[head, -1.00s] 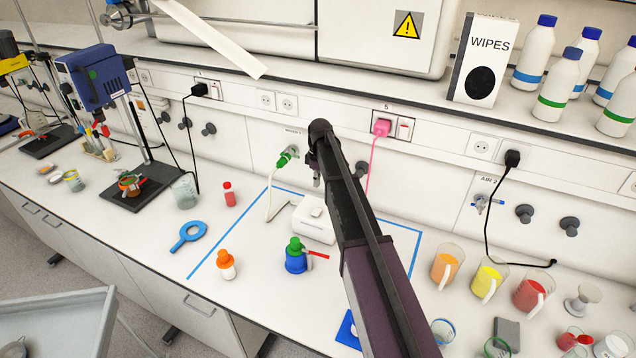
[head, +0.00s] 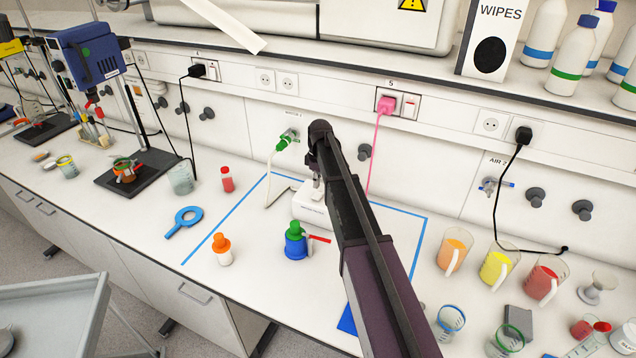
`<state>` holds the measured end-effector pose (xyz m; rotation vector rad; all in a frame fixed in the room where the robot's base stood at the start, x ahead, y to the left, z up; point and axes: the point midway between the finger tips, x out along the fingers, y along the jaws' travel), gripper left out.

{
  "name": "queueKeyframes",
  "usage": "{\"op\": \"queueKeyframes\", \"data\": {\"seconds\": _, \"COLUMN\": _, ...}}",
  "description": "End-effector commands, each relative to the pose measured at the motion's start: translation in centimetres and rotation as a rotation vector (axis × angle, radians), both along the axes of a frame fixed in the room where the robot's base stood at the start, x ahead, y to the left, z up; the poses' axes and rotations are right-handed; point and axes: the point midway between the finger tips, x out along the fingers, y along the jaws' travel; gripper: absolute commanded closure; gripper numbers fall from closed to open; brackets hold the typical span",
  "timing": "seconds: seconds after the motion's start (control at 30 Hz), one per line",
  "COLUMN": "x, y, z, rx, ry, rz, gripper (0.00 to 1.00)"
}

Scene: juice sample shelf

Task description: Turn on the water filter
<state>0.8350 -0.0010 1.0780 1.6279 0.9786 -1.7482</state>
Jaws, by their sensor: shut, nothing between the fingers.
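A low white box (head: 308,210), which appears to be the water filter, stands inside a blue tape outline on the bench. My arm and gripper hide part of its top and right side. A pale hose (head: 270,185) runs from the green wall tap fitting (head: 286,140) down beside the box. My gripper (head: 317,183) is shut and empty, pointing down, and overlaps the box's upper edge in the head view. I cannot tell whether it touches the box. A pink plug (head: 386,105) sits in the wall socket, with a switch (head: 410,107) beside it.
A blue bottle with a green cap (head: 296,241) and a white bottle with an orange cap (head: 222,249) stand in front of the box. A blue ring tool (head: 185,220) lies left. Beakers of juice (head: 496,263) stand right. The upper shelf (head: 350,70) overhangs behind.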

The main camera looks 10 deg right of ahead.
Motion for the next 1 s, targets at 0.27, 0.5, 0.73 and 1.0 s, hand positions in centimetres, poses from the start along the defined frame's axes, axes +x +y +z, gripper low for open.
{"op": "queueKeyframes", "data": {"seconds": 0.27, "x": -0.3, "y": 0.2, "z": -2.5, "rx": 0.000, "ry": 0.000, "rz": 0.000, "gripper": 1.00}}
{"op": "queueKeyframes", "data": {"seconds": 0.5, "x": -0.4, "y": 0.3, "z": -3.7, "rx": 0.000, "ry": 0.000, "rz": 0.000, "gripper": 1.00}}
{"op": "queueKeyframes", "data": {"seconds": 0.73, "x": -0.5, "y": 0.3, "z": -4.0, "rx": 0.000, "ry": 0.000, "rz": 0.000, "gripper": 1.00}}
{"op": "queueKeyframes", "data": {"seconds": 1.0, "x": -0.4, "y": 0.3, "z": -4.0, "rx": 0.000, "ry": 0.000, "rz": 0.000, "gripper": 1.00}}
